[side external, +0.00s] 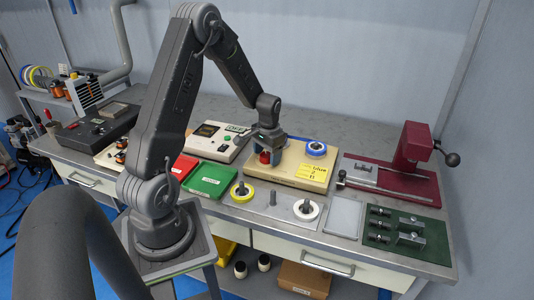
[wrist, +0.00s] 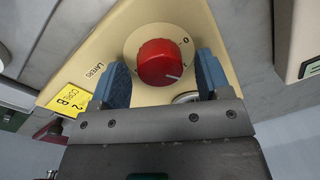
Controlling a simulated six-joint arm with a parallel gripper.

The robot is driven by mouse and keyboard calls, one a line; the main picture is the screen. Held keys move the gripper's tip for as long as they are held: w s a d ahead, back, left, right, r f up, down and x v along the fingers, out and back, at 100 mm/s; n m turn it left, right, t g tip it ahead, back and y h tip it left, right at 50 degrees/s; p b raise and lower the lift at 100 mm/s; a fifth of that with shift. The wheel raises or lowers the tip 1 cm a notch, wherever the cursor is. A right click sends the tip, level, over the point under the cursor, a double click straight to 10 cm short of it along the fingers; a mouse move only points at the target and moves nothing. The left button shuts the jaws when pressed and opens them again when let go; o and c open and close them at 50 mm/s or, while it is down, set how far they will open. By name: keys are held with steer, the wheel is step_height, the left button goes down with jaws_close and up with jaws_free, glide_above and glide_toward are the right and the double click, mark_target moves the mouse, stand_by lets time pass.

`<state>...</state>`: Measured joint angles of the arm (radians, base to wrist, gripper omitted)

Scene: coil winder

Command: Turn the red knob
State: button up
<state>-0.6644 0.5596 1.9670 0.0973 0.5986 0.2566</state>
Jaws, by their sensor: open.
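The red knob (wrist: 159,61) sits on a round cream dial on the cream panel (wrist: 115,35), with a white pointer line toward its lower right. In the wrist view my gripper (wrist: 160,75) is open, with one blue-grey finger on each side of the knob and visible gaps to it. In the side external view my gripper (side external: 266,147) is over the cream box (side external: 310,176), and the red knob (side external: 265,157) shows at its fingers. Whether the fingertips reach down level with the knob is hard to tell.
A yellow label (wrist: 70,100) is on the panel. A maroon press (side external: 400,175) stands further right. Green (side external: 209,181) and red trays lie to the left, and spools on posts (side external: 306,209) stand in front.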

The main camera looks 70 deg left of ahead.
mark_target(269, 156)
step_height(269, 156, up, 14)
steer(key=shift+d, duration=0.35)
steer(key=shift+w+d, duration=0.1)
steer(key=s+d+r+m+t, duration=0.15)
steer(key=s+d+r, duration=0.3)
steer(key=d, duration=0.55)
steer(key=s+d+r+m+t, duration=0.1)
steer(key=s+d+r+t, duration=0.3)
steer(key=d, duration=0.6)
steer(key=s+d+r+m, duration=0.1)
steer(key=s+d, duration=0.4)
steer(key=shift+s+d+h, duration=0.2)
steer(key=shift+d+h, duration=0.1)
